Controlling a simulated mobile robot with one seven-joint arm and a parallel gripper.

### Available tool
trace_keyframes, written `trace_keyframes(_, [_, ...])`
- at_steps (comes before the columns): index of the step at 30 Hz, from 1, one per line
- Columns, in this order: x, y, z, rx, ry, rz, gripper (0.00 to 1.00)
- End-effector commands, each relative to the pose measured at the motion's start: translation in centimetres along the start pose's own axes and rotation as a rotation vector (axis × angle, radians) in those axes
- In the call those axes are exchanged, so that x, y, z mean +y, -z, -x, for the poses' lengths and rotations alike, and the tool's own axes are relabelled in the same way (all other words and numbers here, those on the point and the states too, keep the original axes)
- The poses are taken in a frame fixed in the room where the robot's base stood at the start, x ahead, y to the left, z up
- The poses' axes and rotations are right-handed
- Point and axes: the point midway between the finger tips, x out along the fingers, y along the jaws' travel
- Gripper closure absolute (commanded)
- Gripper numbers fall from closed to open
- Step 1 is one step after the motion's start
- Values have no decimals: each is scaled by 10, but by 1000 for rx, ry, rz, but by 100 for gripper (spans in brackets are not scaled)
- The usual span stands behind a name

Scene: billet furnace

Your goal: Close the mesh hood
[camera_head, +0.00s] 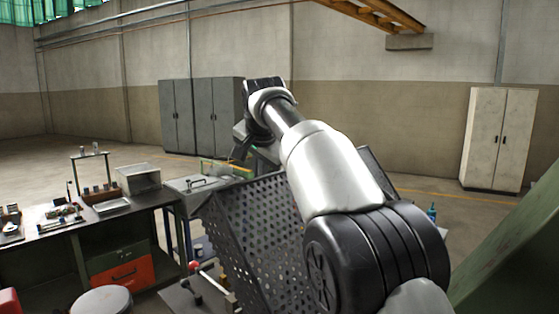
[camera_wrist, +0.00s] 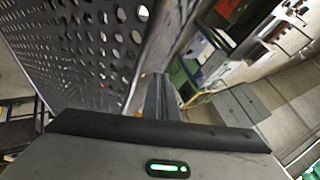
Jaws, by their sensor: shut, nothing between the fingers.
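The mesh hood (camera_head: 245,222) is a dark grey box of perforated sheet in the middle of the head view. It stands tilted, and my arm crosses in front of its right part. In the wrist view its perforated panel (camera_wrist: 85,45) fills the upper left, with an edge running down beside the fingers. My gripper (camera_head: 238,153) is beyond the hood's upper edge in the head view, pointing down. In the wrist view my gripper (camera_wrist: 160,95) is shut and empty, close to that panel edge. I cannot tell whether they touch.
A workbench (camera_head: 75,228) with small parts and an orange drawer stands at the left, with a round stool (camera_head: 103,301) before it. A red-knobbed lever (camera_head: 195,268) is near the hood's lower left. A green sloped surface (camera_head: 515,245) bounds the right. Open floor lies behind.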

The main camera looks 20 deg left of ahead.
Motion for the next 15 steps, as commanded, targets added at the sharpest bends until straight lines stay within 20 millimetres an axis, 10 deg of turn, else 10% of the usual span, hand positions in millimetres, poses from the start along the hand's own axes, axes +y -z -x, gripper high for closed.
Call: trace_keyframes(15, [-3,-22,-49,-2,-3,0,100])
